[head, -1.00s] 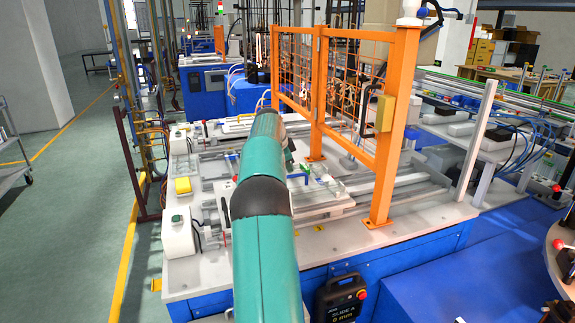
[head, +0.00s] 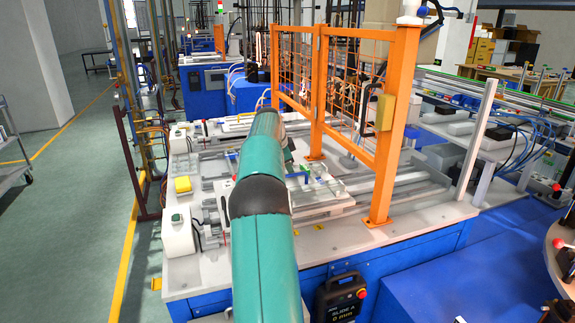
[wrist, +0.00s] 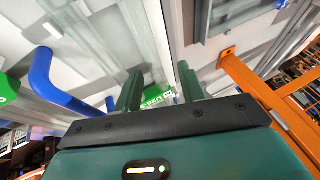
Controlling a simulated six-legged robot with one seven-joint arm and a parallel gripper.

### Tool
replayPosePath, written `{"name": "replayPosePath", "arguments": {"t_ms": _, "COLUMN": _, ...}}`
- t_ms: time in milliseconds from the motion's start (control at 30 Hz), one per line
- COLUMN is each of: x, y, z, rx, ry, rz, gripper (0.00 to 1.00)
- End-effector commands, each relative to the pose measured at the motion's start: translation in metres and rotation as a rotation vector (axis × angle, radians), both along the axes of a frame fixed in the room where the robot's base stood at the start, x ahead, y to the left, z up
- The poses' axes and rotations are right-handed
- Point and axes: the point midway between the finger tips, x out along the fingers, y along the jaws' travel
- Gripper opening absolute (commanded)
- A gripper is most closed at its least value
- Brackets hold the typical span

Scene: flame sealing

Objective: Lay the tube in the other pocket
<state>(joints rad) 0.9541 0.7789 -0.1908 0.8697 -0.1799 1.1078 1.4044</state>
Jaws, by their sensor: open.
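My gripper (wrist: 158,88) shows in the wrist view with its two dark green fingers apart. A small green label (wrist: 157,99) with white lettering shows between them. I cannot make out a tube between the fingers. A blue bent piece (wrist: 68,92) lies left of the fingers, and a blue piece (head: 299,177) also shows beside my arm in the head view. A pale tray (head: 338,186) lies on the machine bed to the right of my arm. Its pockets are too small to tell apart. In the head view my arm hides the fingers.
An orange mesh guard (head: 345,100) stands right of my arm, and its orange post also shows in the wrist view (wrist: 262,98). Metal rails (head: 405,190) run across the white bed.

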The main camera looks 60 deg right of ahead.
Motion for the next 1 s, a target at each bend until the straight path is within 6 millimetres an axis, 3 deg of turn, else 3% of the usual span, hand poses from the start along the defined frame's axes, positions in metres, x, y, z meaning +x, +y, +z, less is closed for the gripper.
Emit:
{"name": "replayPosePath", "arguments": {"t_ms": 600, "x": 0.009, "y": 0.055, "z": 0.104, "rx": -0.004, "ry": -0.002, "rz": 0.002, "gripper": 0.4}}
{"name": "replayPosePath", "arguments": {"t_ms": 800, "x": 0.009, "y": 0.063, "z": 0.119, "rx": -0.004, "ry": -0.002, "rz": 0.0, "gripper": 0.4}}
{"name": "replayPosePath", "arguments": {"t_ms": 1000, "x": 0.01, "y": 0.064, "z": 0.12, "rx": -0.003, "ry": -0.001, "rz": 0.001, "gripper": 0.4}}
